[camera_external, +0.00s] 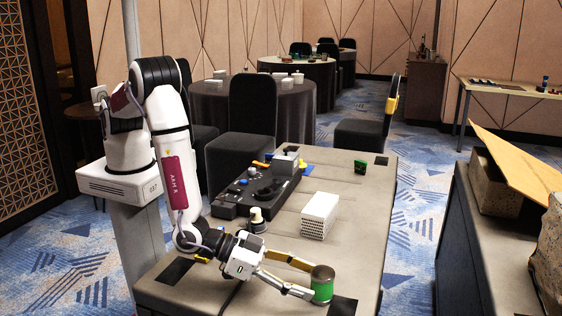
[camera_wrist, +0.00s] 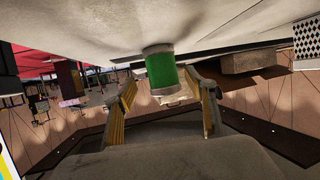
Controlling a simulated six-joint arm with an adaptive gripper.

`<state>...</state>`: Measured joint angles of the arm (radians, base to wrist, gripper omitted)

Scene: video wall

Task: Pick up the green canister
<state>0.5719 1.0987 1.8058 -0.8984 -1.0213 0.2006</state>
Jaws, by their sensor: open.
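The green canister (camera_external: 322,284) stands upright near the front right corner of the grey table, with a dark lid on top. My gripper (camera_external: 312,281) is low over the table, its two fingers spread, with the canister at the fingertips. In the wrist view the canister (camera_wrist: 161,71) shows as a green cylinder with pale ends between the two yellow-lined fingers of my gripper (camera_wrist: 165,88). A gap shows on each side of it there. I cannot tell from the external view whether a finger touches it.
A white perforated block (camera_external: 319,215) stands behind the gripper on the table (camera_external: 362,200). A black device (camera_external: 262,190) lies along the left side, with a small round-topped object (camera_external: 257,220) near it. A small green item (camera_external: 360,167) sits farther back. The table's right side is mostly clear.

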